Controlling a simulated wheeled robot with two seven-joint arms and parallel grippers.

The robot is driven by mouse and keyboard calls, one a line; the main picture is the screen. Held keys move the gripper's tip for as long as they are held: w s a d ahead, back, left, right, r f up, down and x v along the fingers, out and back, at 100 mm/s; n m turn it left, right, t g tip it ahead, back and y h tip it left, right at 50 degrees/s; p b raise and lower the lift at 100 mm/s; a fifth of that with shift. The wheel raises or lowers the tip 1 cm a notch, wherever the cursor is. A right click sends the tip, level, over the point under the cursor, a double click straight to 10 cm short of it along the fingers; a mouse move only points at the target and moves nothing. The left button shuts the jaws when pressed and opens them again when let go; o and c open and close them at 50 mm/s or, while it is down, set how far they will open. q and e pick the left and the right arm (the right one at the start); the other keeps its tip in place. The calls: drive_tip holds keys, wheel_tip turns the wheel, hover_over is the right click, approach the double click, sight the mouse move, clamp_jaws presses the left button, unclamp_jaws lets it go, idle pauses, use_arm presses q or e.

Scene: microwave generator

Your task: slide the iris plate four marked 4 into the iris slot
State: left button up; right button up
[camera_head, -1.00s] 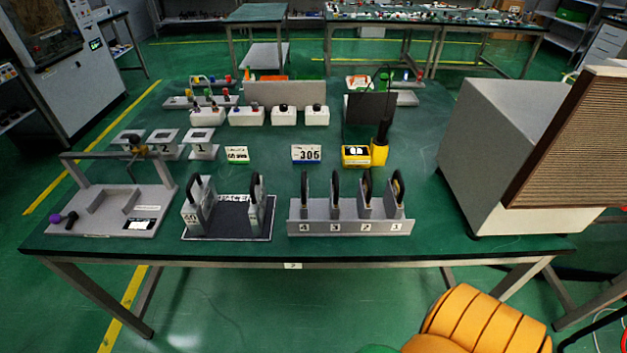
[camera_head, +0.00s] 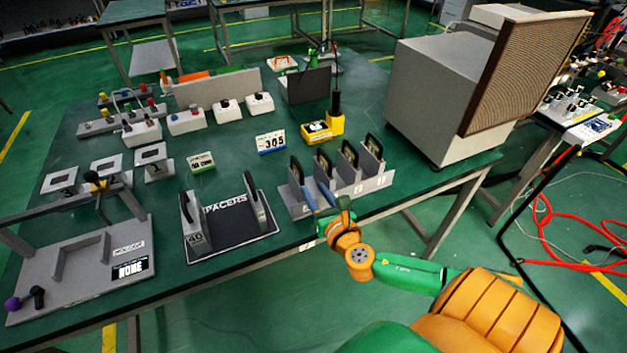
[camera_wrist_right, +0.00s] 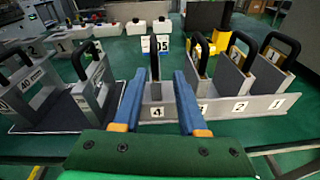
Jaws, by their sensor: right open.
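Iris plate four (camera_head: 297,172) is a grey upright plate with a black handle, at the left end of the grey rack (camera_head: 298,209). In the right wrist view, plate four (camera_wrist_right: 155,90) stands above the label 4 on the rack. My right gripper (camera_head: 316,189) is open, with blue fingers at the rack's front left. In the wrist view its fingers (camera_wrist_right: 160,78) lie either side of plate four in the picture; contact is not clear. A grey fixture (camera_head: 85,290) with a bridge and a NONE display stands at the left. Which opening is the iris slot is unclear. My left gripper is out of view.
Several other handled plates (camera_head: 348,158) stand to the right in the rack. A black SPACERS mat (camera_head: 232,228) with two handled blocks lies to its left. A big grey box (camera_head: 440,95) stands at the right.

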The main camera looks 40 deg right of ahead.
sight(297, 167)
drive_tip(key=shift+n+t, duration=0.3)
drive_tip(key=shift+n, duration=0.6)
drive_tip(key=b+x, duration=0.1)
drive_tip(key=x, duration=0.2)
drive_tip(key=b+x, duration=0.1)
drive_tip(key=x, duration=0.2)
drive_tip(key=r+b+x, duration=0.1)
drive_tip(key=x, duration=0.2)
drive_tip(key=shift+w+a, duration=0.15)
drive_tip(key=shift+a, duration=0.2)
drive_tip(key=shift+w+y+b, duration=0.3)
drive_tip(key=shift+w, duration=0.25)
clamp_jaws()
drive_tip(key=shift+d+r, duration=0.1)
drive_tip(key=shift+r, duration=0.05)
idle(0.3)
